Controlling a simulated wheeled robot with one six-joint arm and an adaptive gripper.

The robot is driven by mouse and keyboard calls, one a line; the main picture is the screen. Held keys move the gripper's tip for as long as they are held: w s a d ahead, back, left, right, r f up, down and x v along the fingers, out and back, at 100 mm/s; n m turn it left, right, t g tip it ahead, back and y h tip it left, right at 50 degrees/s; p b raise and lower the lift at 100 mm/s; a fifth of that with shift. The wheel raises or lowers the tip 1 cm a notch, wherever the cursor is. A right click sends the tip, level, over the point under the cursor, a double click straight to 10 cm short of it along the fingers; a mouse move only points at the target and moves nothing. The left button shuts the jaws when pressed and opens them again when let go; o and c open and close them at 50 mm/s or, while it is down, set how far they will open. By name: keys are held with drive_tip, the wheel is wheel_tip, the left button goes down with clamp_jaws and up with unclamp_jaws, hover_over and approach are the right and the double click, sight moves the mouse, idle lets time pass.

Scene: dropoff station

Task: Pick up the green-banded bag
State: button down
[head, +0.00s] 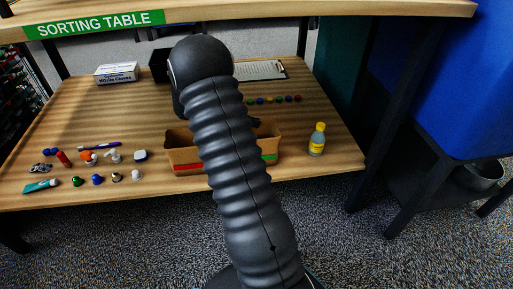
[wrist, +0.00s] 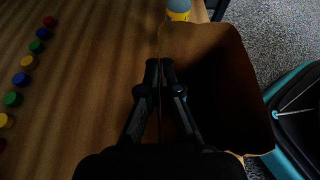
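The green-banded bag (head: 270,146) is an open brown paper bag on the sorting table, right of my arm in the head view; its green band shows low on its front. In the wrist view the open brown bag (wrist: 215,36) fills the right half, its inside dark. My gripper (wrist: 160,66) has its fingers close together, one on each side of the bag's left wall in that view, with the thin paper edge pinched between them. In the head view my arm hides most of the gripper. A red-banded bag (head: 185,160) shows left of my arm.
A shelf edge overhangs the back.

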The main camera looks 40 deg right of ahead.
drive_tip(key=shift+r, duration=0.1)
drive_tip(key=shift+r+p, duration=0.45)
drive_tip(key=shift+r, duration=1.2)
drive_tip(key=s+a, duration=0.4)
drive_tip(key=s, duration=0.3)
drive_tip(key=s+a+p, duration=0.1)
drive_tip(key=s+a, duration=0.4)
drive_tip(key=s, duration=0.3)
drive_tip(key=shift+s+a, duration=0.15)
drive_tip(key=shift+a, duration=0.1)
drive_tip(key=shift+d, duration=0.1)
drive_tip(key=shift+s+d, duration=0.25)
drive_tip(key=shift+d, duration=0.1)
drive_tip(key=shift+s, duration=0.1)
